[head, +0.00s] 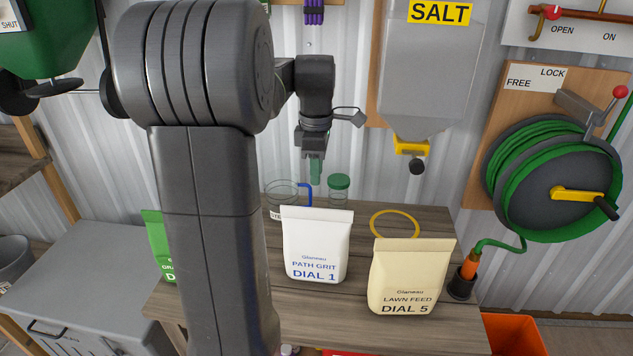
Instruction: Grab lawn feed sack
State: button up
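The lawn feed sack (410,277) is a cream bag marked "LAWN FEED DIAL 5". It stands upright at the right front of the wooden bench (330,318). My gripper (316,175) points down above the back of the bench, up and to the left of the sack and well apart from it. Its fingers look narrow and greenish, and I cannot tell whether they are open or shut. No sack is at the gripper.
A white path grit sack (316,245) stands left of the lawn feed sack. A green sack (155,243) is partly hidden behind my arm. A yellow ring (394,213), a green-lidded jar (339,188) and a hose reel (545,180) are behind or right. A salt hopper (420,75) hangs above.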

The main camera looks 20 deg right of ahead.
aim_at(406, 276)
jog(key=z, duration=2)
jog(key=i+l+u, duration=0.1)
jog(key=l+u, duration=0.25)
jog(key=u, duration=0.15)
jog(key=l+u, duration=0.8)
jog(key=u, duration=0.2)
